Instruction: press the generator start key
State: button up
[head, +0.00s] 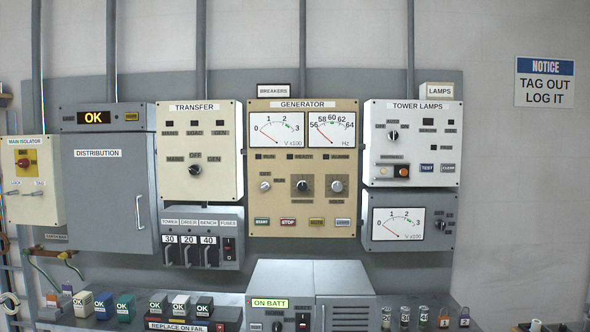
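The beige generator panel (328,175) hangs on the grey backboard in the middle of the head view. Its start key (262,222) is a small green key at the lower left of a row along the panel's bottom. The red stop key (288,222) is just to its right. Two more keys, one tan and one bluish, follow in the same row. Nothing covers the start key. The two dials (277,130) above show needles toward the left on the V dial. My gripper is not in this view.
The transfer panel (225,150) is left of the generator panel and the tower lamps panel (448,175) is right. Below stand a grey cabinet (310,280) marked ON BATT and a shelf with several small blocks and cylinders. The wall at right is bare around a notice sign (545,82).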

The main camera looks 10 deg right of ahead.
aim_at(257, 221)
jog(key=i, duration=0.85)
jog(key=z, duration=0.05)
